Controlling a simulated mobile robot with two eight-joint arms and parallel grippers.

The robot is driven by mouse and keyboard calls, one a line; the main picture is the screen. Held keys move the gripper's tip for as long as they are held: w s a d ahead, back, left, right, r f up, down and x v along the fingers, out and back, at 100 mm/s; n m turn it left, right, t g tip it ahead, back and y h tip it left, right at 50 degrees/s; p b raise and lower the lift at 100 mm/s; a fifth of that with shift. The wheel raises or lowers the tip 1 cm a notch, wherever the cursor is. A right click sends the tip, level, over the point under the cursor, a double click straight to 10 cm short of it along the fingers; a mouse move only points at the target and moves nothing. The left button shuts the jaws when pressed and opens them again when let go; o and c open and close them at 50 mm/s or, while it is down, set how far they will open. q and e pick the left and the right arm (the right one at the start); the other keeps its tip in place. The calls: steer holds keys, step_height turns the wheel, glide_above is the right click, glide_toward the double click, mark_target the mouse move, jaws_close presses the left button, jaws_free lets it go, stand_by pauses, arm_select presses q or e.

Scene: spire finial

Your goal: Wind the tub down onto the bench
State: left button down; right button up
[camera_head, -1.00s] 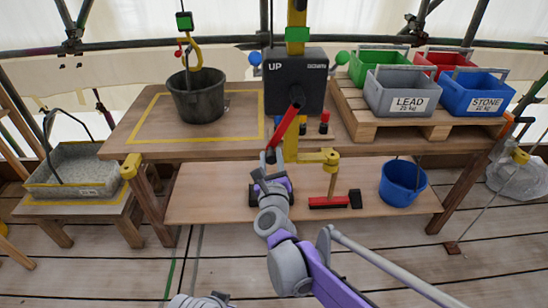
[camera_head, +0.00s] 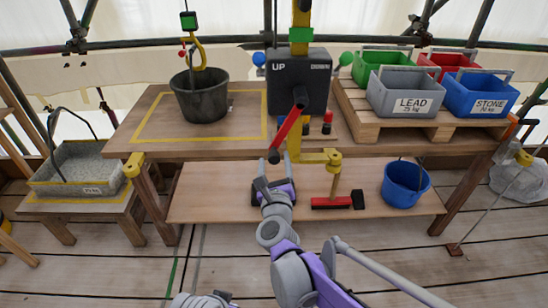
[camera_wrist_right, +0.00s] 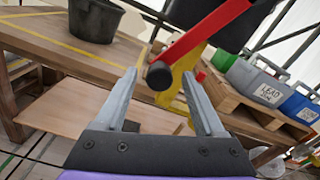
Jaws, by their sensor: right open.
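The dark grey tub (camera_head: 201,98) hangs upright from a yellow hook (camera_head: 196,52) over the yellow-outlined area of the bench (camera_head: 150,140). I cannot tell whether its base touches the bench. The black winch box (camera_head: 298,78), marked UP and DOWN, has a red crank (camera_head: 286,129) slanting down to a dark knob (camera_head: 274,157). My right gripper (camera_head: 268,183) is open and empty, just below the knob. In the right wrist view its spread fingers (camera_wrist_right: 160,82) point towards the knob (camera_wrist_right: 159,76), which appears between their tips. My left gripper is not seen.
A pallet (camera_head: 430,125) on the right of the bench carries green, red, grey LEAD and blue STONE bins. A red brush (camera_head: 332,202) and blue bucket (camera_head: 404,183) are on the lower shelf. A grey filled tray (camera_head: 80,168) stands on a low table at left.

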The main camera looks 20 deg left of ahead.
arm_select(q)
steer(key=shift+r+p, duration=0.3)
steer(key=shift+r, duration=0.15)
arm_select(e)
steer(key=v, duration=0.8)
steer(key=shift+s, duration=0.3)
steer(key=shift+d, duration=0.1)
steer(key=s+d+f+n+g+h, duration=0.2)
steer(key=s+d+f+n+g, duration=0.3)
steer(key=s+d+n, duration=0.45)
steer(key=s+d+f+n+g+h, duration=0.25)
steer(key=s+d+f+n, duration=0.35)
steer(key=d+n, duration=0.5)
steer(key=s+d+f+n+g+h, duration=0.1)
steer(key=s+d+f+n+g, duration=0.45)
steer(key=s+d+n, duration=0.4)
arm_select(q)
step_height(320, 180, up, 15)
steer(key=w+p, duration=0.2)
steer(key=p, duration=1.1)
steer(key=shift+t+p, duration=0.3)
steer(key=shift+p, duration=0.05)
arm_select(e)
steer(key=w+d+r+m+t, duration=0.1)
steer(key=w+r, duration=0.3)
steer(key=r, duration=1)
steer(key=shift+r, duration=0.25)
